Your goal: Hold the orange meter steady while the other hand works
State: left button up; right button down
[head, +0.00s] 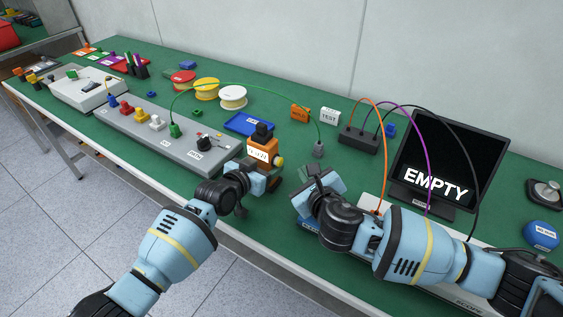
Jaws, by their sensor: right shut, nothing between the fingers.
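The orange meter (262,150) stands upright on the green bench, with a pale label on its front, a dark knob on top and a yellow round part on its right side. My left gripper (265,178) is at the meter's lower front; its fingers are partly hidden, so I cannot tell whether they grip it. My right gripper (315,178) is shut and empty, to the right of the meter and apart from it, above the bench's front part.
A grey panel (150,135) with coloured plugs lies left of the meter. A blue tray (247,124) sits behind the meter. A monitor (445,160) reading "EMPTY" and a black cable box (358,138) stand right.

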jog(key=shift+s+d, duration=0.6)
jog(key=shift+d, duration=0.2)
pick_arm(q)
jog(key=o, duration=1.3)
jog(key=shift+s, duration=0.1)
jog(key=shift+v, duration=5.95)
jog(key=shift+f, duration=0.1)
pick_arm(e)
jog(key=shift+f, duration=0.1)
